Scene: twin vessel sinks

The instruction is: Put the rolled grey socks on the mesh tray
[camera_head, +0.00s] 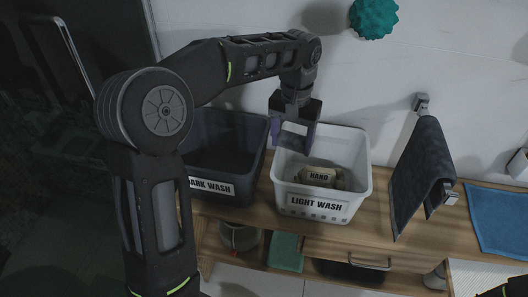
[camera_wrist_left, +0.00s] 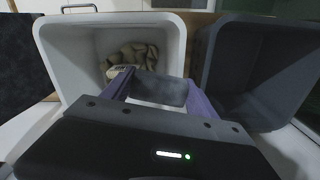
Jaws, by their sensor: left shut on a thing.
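My left gripper (camera_head: 294,132) is above the left part of the white Light Wash basket, near the dark basket beside it. Its purple fingers are shut on a dark grey roll, which looks like the rolled grey socks (camera_wrist_left: 160,90), in the left wrist view. In the head view the held roll is hard to make out between the fingers. A pale, fine-patterned surface (camera_head: 488,273) at the lower right may be the mesh tray; it is cut off by the frame. My right gripper's fingers are not seen.
The white Light Wash basket (camera_head: 356,170) holds beige cloth and a "HAND" label. The Dark Wash basket (camera_head: 215,125) stands to its left. A dark towel (camera_head: 418,175) hangs on a bar to the right. A blue cloth (camera_head: 498,217) lies on the wooden counter (camera_head: 375,228).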

